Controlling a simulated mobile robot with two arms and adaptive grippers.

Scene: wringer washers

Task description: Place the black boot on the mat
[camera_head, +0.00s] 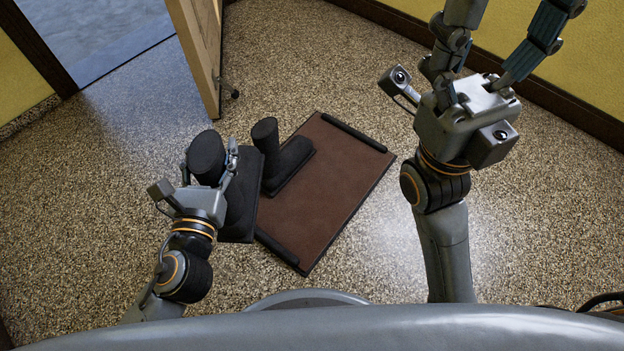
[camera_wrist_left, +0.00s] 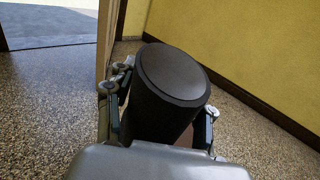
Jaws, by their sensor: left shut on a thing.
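My left gripper (camera_head: 208,172) is shut on a black boot (camera_head: 206,155), holding it by its upright shaft. The boot's foot part (camera_head: 240,198) extends to the right of the gripper, beside the mat's left edge and partly over it; whether it touches the floor I cannot tell. In the left wrist view the boot's round top (camera_wrist_left: 172,72) stands between the fingers. The brown mat (camera_head: 335,195) with black end strips lies on the floor. A second black boot (camera_head: 290,163) stands on its upper left part. My right gripper (camera_head: 495,45) is raised at the upper right, its fingers partly cut off by the frame.
A wooden door (camera_head: 198,50) stands open at the top, near the mat's far side. A doorway with a grey floor (camera_head: 95,35) is at the upper left. Yellow walls (camera_head: 590,60) with dark baseboards bound the speckled floor. The mat's middle and right are bare.

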